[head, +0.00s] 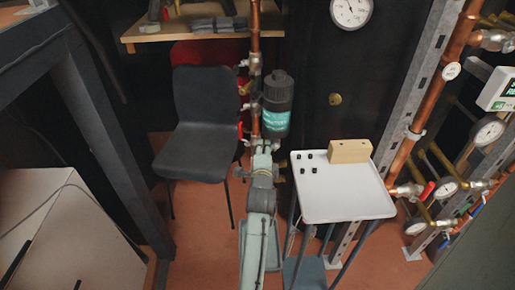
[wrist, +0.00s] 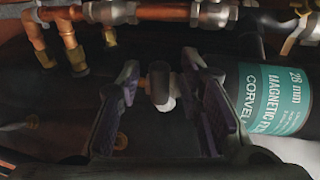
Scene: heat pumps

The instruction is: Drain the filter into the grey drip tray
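The magnetic filter (head: 276,104) is a black canister with a teal label, mounted upright beside a vertical copper pipe. Its labelled body (wrist: 275,100) lies at the right of the wrist view. My gripper (head: 268,148) is just below the filter in the head view. In the wrist view my gripper (wrist: 163,95) is open, with dark fingers on both sides of a small pale fitting with a brass stem (wrist: 160,88). Gaps show between the fitting and both fingers. A grey tray on the floor (head: 241,232), apparently the drip tray, is mostly hidden behind my arm.
A white tray table (head: 345,204) with a wooden block (head: 350,151) and several small black pieces stands close to the right of my arm. A dark chair (head: 205,120) is at the left. Copper pipes with gauges (head: 446,188) line the right side.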

